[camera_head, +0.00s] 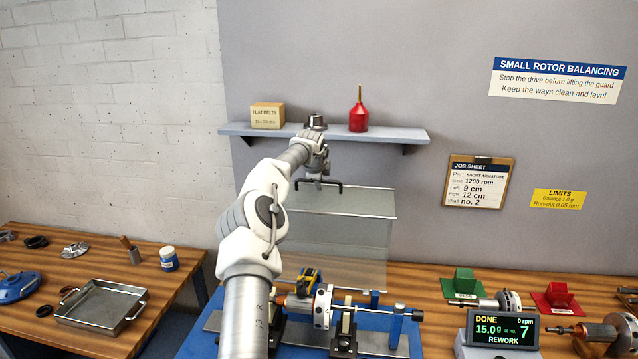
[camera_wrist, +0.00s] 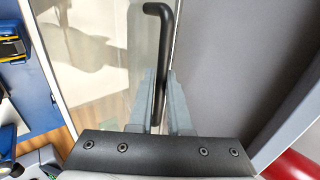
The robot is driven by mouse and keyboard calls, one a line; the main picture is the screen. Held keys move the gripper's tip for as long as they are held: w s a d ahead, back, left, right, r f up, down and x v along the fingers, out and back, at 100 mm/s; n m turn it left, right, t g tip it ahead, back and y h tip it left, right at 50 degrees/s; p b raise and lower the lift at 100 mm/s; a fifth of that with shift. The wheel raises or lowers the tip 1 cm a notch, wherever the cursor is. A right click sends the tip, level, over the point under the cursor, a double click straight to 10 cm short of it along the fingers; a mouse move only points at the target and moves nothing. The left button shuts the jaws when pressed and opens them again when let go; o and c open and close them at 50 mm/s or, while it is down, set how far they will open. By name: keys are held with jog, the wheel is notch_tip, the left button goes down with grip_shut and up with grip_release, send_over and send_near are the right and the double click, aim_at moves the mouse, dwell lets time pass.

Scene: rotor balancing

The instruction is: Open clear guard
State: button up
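The clear guard (camera_head: 345,235) stands raised above the back of the blue balancing machine, its transparent panel nearly upright. Its black handle (camera_head: 322,183) is at the top left edge of the guard. My gripper (camera_head: 318,177) is at the handle. In the wrist view the handle (camera_wrist: 160,35) runs between the two fingers of my gripper (camera_wrist: 161,95), which lie close against it on both sides. The guard's clear panel also shows in the wrist view (camera_wrist: 100,60). The rotor (camera_head: 298,302) on the machine is partly hidden by my arm.
A shelf (camera_head: 390,134) with a red bottle (camera_head: 358,114) and a belt box (camera_head: 267,115) is on the wall close behind my gripper. A metal tray (camera_head: 104,302) sits on the left bench.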

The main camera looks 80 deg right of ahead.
jog(key=o, duration=0.4)
jog(key=b+v, duration=0.4)
jog(key=v, duration=1.3)
jog(key=shift+a+r, duration=0.2)
jog(key=shift+w+a, duration=0.1)
